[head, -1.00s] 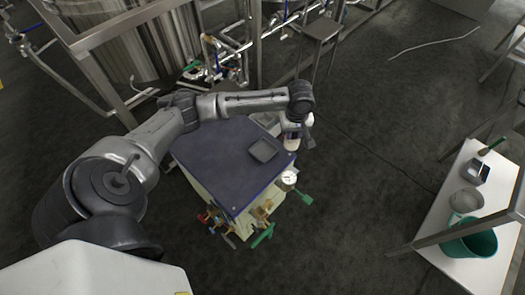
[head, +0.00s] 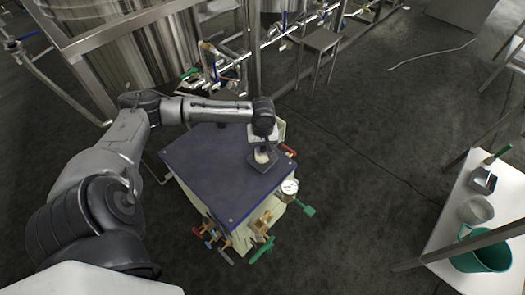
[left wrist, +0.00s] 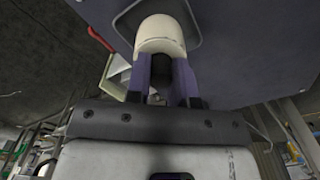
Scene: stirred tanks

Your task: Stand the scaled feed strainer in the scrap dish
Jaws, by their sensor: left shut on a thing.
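The strainer is a cream-white, round-ended cylinder (head: 262,156). My left gripper (head: 262,144) is shut on it, and it also shows in the left wrist view (left wrist: 160,35) beyond the two fingers. The scrap dish (head: 264,169) is a small dark grey square tray on the blue-topped unit. In the head view the strainer is over or in the dish, looking about upright. In the left wrist view the dish's rim (left wrist: 194,36) shows around the strainer's far end. I cannot tell whether the strainer touches the dish floor. My right gripper is not in view.
The unit's blue top (head: 205,165) is clear left of the dish. A gauge (head: 290,186) and several valves (head: 263,246) stick out at its front and side. A white bench (head: 460,210) at right carries a green bucket (head: 483,250) and a grey bowl (head: 476,210).

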